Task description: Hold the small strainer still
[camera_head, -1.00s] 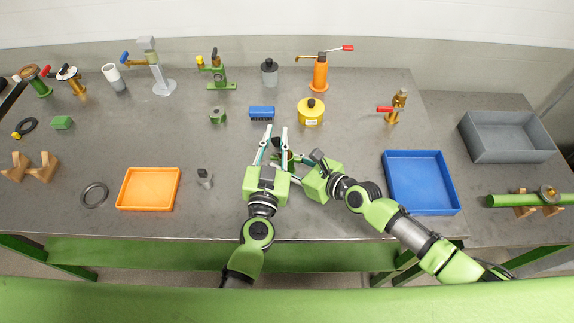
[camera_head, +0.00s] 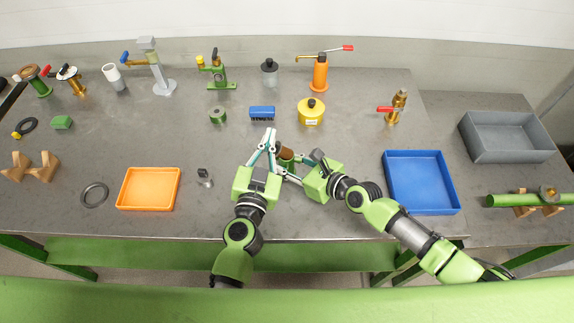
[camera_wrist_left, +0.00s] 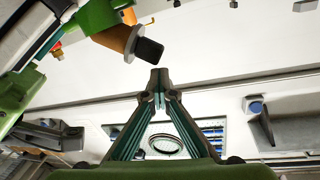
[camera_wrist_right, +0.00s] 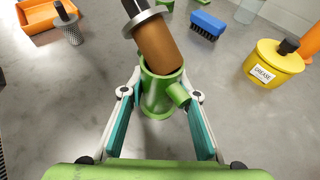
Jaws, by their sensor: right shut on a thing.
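The small strainer (camera_wrist_right: 155,97) is a green body with a side branch, upright in the right wrist view. A brown cylinder (camera_wrist_right: 157,48) with a pale ring and black knob leans out of its top opening. It also shows in the left wrist view (camera_wrist_left: 114,37). My right gripper (camera_wrist_right: 160,103) is shut on the green body, a finger on each side. In the head view the strainer (camera_head: 284,161) is partly hidden by the grippers. My left gripper (camera_head: 271,132) is shut with its fingertips together, empty, just left of the strainer and apart from the knob.
A blue brush (camera_head: 262,112) and yellow grease pot (camera_head: 311,113) stand behind the grippers. A grey mesh piece with black knob (camera_head: 204,178) and an orange tray (camera_head: 121,190) lie left. A blue tray (camera_head: 457,190) is right. Bare table lies between.

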